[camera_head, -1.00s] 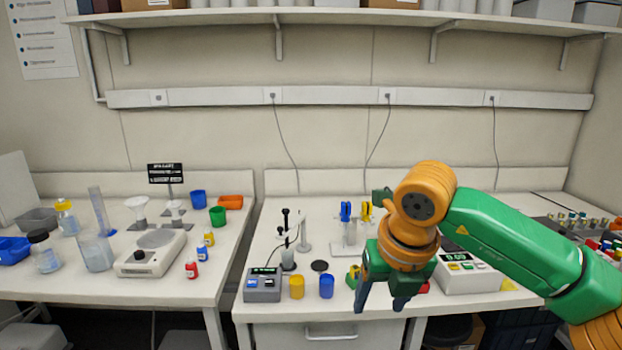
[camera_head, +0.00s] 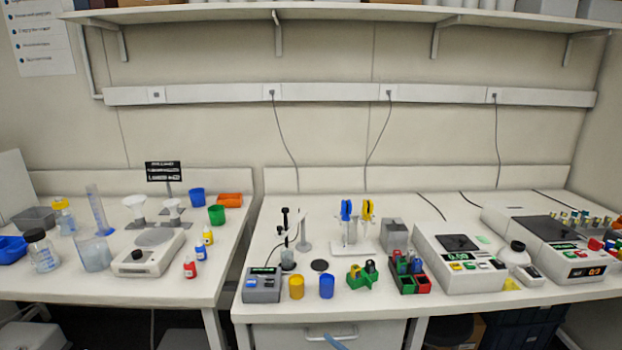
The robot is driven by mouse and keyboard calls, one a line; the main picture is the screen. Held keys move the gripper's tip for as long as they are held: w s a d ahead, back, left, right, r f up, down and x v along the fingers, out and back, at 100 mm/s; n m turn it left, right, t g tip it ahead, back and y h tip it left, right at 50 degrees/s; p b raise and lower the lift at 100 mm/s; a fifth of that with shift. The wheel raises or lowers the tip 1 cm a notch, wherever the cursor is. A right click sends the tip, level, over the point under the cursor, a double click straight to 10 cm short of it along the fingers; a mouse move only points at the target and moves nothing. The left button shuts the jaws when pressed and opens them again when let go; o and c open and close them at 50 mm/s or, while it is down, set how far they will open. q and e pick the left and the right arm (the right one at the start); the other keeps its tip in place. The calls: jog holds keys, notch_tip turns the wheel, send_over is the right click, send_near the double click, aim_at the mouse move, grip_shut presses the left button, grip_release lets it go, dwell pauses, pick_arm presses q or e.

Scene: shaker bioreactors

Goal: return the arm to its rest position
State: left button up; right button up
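Neither of my grippers can be made out in the head view. A small blue piece (camera_head: 335,342) shows at the bottom edge, in front of the drawer handle; I cannot tell what it belongs to. The right-hand bench (camera_head: 375,285) shows with no arm over it.
The right bench holds a grey-white balance (camera_head: 460,272), a red-and-green tube rack (camera_head: 407,273), a green-and-yellow holder (camera_head: 361,275), blue and yellow pipettes on a stand (camera_head: 349,240), a yellow cup (camera_head: 296,287) and a blue cup (camera_head: 327,286). A gap separates it from the left bench (camera_head: 90,287).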

jog(key=s+d+f+m+g+h, duration=0.2)
jog(key=s+d+f+m+h, duration=0.2)
jog(key=s+d+f, duration=0.55)
jog(key=s+d+f+m+g+h, duration=0.2)
jog(key=s+f+m+h, duration=0.4)
jog(key=f, duration=0.8)
jog(key=s+d+f+m+g, duration=0.1)
jog(key=s+f+g, duration=0.3)
jog(key=s, duration=1)
jog(key=s+d+f+m+g, duration=0.1)
jog(key=s+d+f+g, duration=0.2)
jog(key=s, duration=1.1)
jog(key=shift+f+g+h, duration=0.4)
jog(key=shift+f, duration=0.55)
jog(key=shift+d, duration=0.1)
